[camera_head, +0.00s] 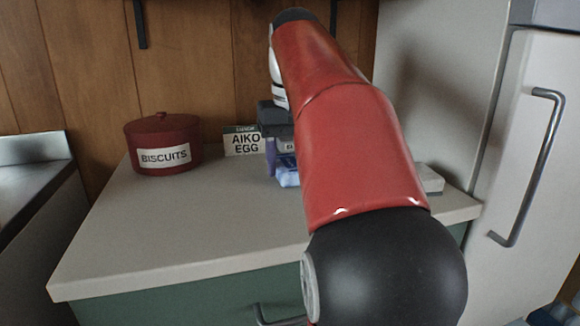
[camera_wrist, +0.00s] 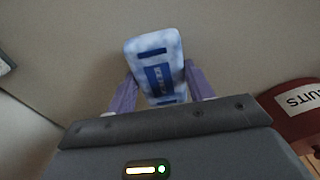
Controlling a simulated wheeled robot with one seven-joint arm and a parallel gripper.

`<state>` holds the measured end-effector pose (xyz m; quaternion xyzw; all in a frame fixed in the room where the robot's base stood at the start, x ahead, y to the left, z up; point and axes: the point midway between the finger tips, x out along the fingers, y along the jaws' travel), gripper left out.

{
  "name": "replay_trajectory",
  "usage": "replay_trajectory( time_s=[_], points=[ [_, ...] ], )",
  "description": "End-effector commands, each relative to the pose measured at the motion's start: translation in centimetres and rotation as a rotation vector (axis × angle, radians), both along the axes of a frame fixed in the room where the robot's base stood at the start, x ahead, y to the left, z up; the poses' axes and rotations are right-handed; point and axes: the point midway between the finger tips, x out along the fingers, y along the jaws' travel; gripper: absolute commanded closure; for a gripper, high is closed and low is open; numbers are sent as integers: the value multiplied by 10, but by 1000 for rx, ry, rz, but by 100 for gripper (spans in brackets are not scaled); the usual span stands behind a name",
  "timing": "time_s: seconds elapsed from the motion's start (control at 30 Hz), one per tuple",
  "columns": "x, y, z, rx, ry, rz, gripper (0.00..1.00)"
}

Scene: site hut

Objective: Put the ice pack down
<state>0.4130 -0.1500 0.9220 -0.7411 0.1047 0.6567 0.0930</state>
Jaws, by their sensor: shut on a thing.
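The ice pack (camera_wrist: 152,58) is a pale blue-and-white mottled block with dark blue labels. In the wrist view it sits between the two purple fingers of my gripper (camera_wrist: 159,80), which is shut on it. In the head view a blue part of the ice pack (camera_head: 288,178) shows below my gripper (camera_head: 276,160), over the pale counter (camera_head: 190,225). My red arm hides much of the gripper and pack there. I cannot tell whether the pack touches the counter.
A dark red biscuit tin (camera_head: 163,143) stands at the counter's back left. A card reading "AIKO EGG" (camera_head: 243,142) stands at the back, left of my gripper. A whitish flat item (camera_head: 430,179) lies partly hidden on the right. The counter's front left is clear. A fridge (camera_head: 535,130) stands right.

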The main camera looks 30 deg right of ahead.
Motion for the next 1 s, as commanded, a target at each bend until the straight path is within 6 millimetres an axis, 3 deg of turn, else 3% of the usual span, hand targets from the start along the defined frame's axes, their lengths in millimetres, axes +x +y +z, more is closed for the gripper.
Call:
replay_trajectory(
  time_s=[0.43, 0.47, 0.6, 0.87, 1.0],
  points=[
    [3, -1, -8, 0, 0, 0, 74],
    [3, -1, -8, 0, 0, 0, 45],
    [3, -1, -8, 0, 0, 0, 27],
    [3, -1, -7, 0, 0, 0, 26],
    [3, -1, 4, -1, -2, 0, 26]
  ],
)
